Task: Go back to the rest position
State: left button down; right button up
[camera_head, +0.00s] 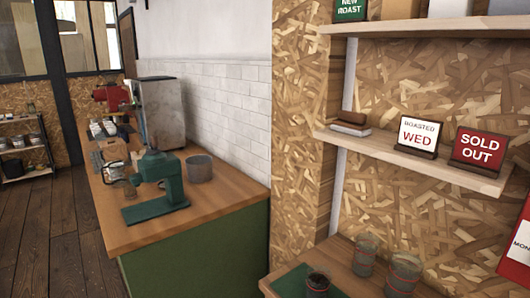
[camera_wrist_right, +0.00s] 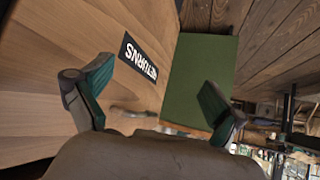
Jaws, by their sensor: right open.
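My right gripper (camera_wrist_right: 155,100) shows in the right wrist view with its two green-padded fingers spread wide apart. It is open and nothing is between the fingers. Beyond it are a pale wooden surface with a black "RETURNS" label (camera_wrist_right: 139,58) and a flat green panel (camera_wrist_right: 198,80). Neither gripper shows in the head view. My left gripper is in no view.
In the head view, a counter (camera_head: 225,208) carries a green machine (camera_head: 163,177), a grey pot (camera_head: 199,168) and a large grey box-like machine (camera_head: 162,113). A shelf (camera_head: 460,172) holds a "SOLD OUT" sign (camera_head: 478,149). Glasses (camera_head: 403,272) stand lower right. The wooden floor (camera_head: 35,225) at left is clear.

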jog(key=s+d+f+g, duration=0.1)
jog(key=s+f+g, duration=0.1)
jog(key=s+f, duration=0.55)
jog(key=s+d+f+g, duration=0.2)
jog(key=s+f, duration=0.2)
jog(key=f, duration=0.6)
jog(key=s+d+f+g, duration=0.2)
jog(key=s+f, duration=0.3)
jog(key=s, duration=0.3)
jog(key=s+d+f+g+h, duration=0.1)
jog(key=s+d+f+g, duration=0.1)
jog(key=s+f, duration=0.3)
jog(key=s+d, duration=0.1)
jog(key=s, duration=0.2)
jog(key=shift+s+d+g+h, duration=0.3)
jog(key=shift+s, duration=0.1)
jog(key=shift+f, duration=0.1)
